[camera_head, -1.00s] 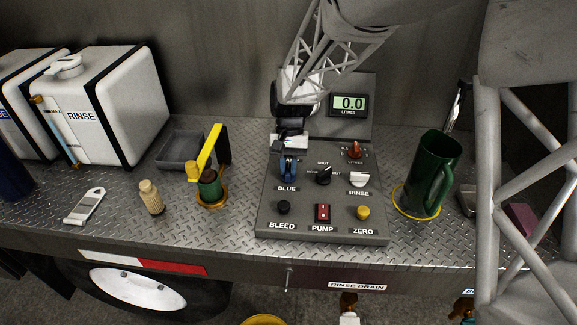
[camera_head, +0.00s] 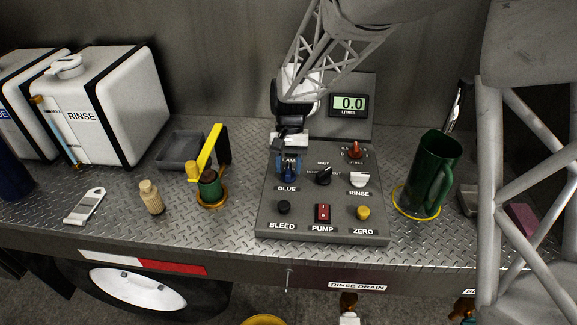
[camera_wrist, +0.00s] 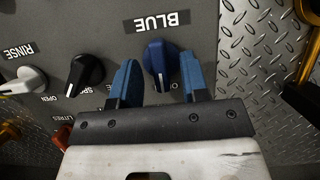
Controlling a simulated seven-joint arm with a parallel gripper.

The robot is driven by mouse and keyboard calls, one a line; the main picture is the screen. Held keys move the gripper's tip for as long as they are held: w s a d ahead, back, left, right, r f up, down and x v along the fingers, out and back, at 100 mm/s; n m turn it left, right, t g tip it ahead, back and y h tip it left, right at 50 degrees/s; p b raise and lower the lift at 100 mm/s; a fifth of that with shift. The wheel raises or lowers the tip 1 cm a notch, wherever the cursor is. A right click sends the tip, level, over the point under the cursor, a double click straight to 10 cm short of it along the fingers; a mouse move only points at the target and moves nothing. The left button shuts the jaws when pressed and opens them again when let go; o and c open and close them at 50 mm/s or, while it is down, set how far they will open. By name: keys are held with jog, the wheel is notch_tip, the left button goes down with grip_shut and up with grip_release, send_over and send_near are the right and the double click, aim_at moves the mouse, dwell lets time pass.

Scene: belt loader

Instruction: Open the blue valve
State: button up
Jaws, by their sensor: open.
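The blue valve is a blue knob (camera_head: 288,176) above the BLUE label on the grey control panel (camera_head: 268,222). In the wrist view the blue knob (camera_wrist: 160,60) lies between the two blue fingers of my gripper (camera_wrist: 158,82). The fingers are open, with a gap to the knob on the left side; on the right the finger is very close, and I cannot tell whether it touches. In the head view my gripper (camera_head: 289,160) is over the top of the knob and partly hides it. A white pointer line shows on the knob.
A black selector knob (camera_head: 324,175) and a white RINSE knob (camera_head: 359,180) sit to the right of the blue knob. Below are a black BLEED button (camera_head: 283,207), a red PUMP switch (camera_head: 322,212) and a yellow ZERO button (camera_head: 363,213). The display (camera_head: 349,104) reads 0.0.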

jog(key=v, duration=0.7)
jog(key=shift+r, duration=0.2)
dwell(0.4)
jog(key=s+d+r+t, duration=0.2)
jog(key=s+d+r, duration=0.2)
jog(key=s+d, duration=0.25)
jog(key=s+d+r+t, duration=0.2)
jog(key=s+d+r, duration=0.35)
jog(key=d, duration=0.25)
jog(key=s+d+t, duration=0.1)
jog(key=s+d, duration=0.4)
jog(key=s, duration=0.3)
jog(key=s+d+t, duration=0.2)
jog(key=s+d, duration=0.3)
jog(key=s, duration=0.3)
jog(key=shift+s+f, duration=0.25)
jog(key=shift+s, duration=0.1)
dwell(0.8)
